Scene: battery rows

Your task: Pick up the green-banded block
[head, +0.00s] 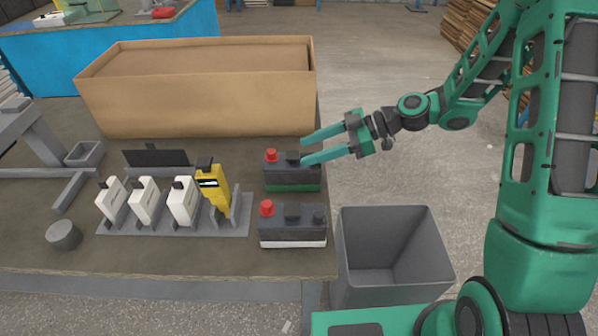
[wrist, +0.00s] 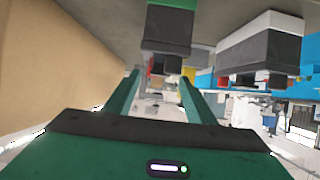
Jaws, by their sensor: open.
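The green-banded block (head: 292,180) is dark, with a green band along its base, a red cap and a dark knob on top. It stands upright near the right edge of the table. In the wrist view its green band (wrist: 170,13) shows at the top centre. My gripper (head: 304,151) reaches in from the right at the height of the block's top, fingers apart and nothing gripped. The lower finger overlaps the block's upper right in the head view; contact cannot be told. In the wrist view the fingers (wrist: 158,76) point towards the block's top parts.
A similar white-banded block (head: 292,232) stands just in front and shows in the wrist view (wrist: 262,45). A cardboard box (head: 195,112) is behind. A rack (head: 235,222) with white and yellow devices is left. A grey bin (head: 390,285) stands beyond the table's right edge.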

